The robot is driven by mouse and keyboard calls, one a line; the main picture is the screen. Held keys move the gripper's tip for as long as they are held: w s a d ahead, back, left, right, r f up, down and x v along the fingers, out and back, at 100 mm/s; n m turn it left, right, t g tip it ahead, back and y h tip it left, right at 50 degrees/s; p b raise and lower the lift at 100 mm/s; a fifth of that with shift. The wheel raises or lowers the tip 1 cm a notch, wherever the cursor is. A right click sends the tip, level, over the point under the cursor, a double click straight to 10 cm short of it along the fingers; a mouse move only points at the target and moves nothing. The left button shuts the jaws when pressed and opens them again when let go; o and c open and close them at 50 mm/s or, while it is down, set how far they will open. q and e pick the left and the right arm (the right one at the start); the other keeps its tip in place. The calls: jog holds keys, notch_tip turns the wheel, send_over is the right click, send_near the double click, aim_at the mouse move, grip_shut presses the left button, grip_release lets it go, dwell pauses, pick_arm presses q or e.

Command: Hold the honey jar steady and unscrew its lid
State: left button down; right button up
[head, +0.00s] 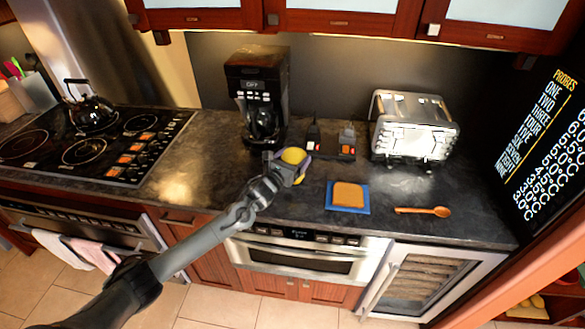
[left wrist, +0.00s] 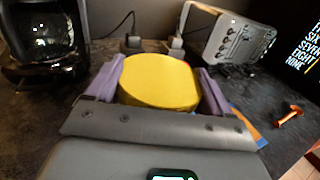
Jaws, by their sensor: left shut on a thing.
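The honey jar shows mainly as its round yellow lid (head: 293,156) on the dark counter, in front of the coffee maker. My left gripper (head: 290,168) reaches it from the front left and is shut around it. In the left wrist view the yellow lid (left wrist: 158,80) sits between the two purple fingers of my left gripper (left wrist: 157,92), one on each side. The jar's body is mostly hidden below the lid and behind the fingers. I cannot tell how tightly the lid sits. My right gripper is in neither view.
A coffee maker (head: 258,98) stands behind the jar and a silver toaster (head: 414,125) at the right. Bread (head: 348,195) on a blue board (head: 334,207) and a wooden spoon (head: 424,211) lie right of the jar. A stove (head: 95,140) is left.

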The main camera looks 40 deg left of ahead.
pick_arm(q)
jog(key=shift+w+a+f, duration=0.1)
jog(key=shift+a+f, duration=0.05)
jog(key=shift+a, duration=0.2)
jog(key=shift+f, duration=2)
jog(key=shift+f, duration=0.1)
grip_release()
jog(key=shift+f, duration=0.1)
